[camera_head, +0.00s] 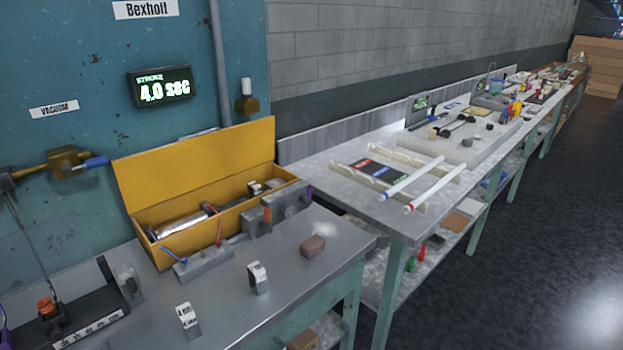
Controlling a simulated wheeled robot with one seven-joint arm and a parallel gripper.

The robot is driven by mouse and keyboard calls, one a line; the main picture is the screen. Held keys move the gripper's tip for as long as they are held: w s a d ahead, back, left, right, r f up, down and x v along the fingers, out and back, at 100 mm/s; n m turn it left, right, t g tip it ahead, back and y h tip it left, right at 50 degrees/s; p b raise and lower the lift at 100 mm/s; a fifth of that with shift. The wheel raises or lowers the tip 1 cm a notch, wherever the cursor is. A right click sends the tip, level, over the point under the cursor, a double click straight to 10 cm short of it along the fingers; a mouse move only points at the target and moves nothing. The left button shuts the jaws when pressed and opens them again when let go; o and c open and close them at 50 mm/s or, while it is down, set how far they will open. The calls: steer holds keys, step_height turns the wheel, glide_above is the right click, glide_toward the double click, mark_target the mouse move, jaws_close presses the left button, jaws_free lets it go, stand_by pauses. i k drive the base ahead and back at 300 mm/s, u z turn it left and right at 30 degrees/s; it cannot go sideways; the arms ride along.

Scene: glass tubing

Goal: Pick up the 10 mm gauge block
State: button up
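Two small grey metal blocks with white printed labels stand upright on the near metal bench. One block (188,319) is close to the bench's front, and the other block (258,278) is farther back and to the right. They look like gauge blocks, but the print is too small to read surely, so I cannot tell which one is 10 mm. Both stand apart from other things. My gripper is not in view.
A yellow open box (206,232) with tools stands behind the blocks. In front of it is a grey holder (203,264) with coloured sticks. A brown block (312,246) lies to the right. A black device (90,318) is at the left. Bare bench (225,305) lies between the blocks.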

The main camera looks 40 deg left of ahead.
mark_target(254, 188)
steer(key=u, duration=0.45)
steer(key=i, duration=1.35)
steer(key=u, duration=1.7)
steer(key=i, duration=0.6)
steer(key=u, duration=0.65)
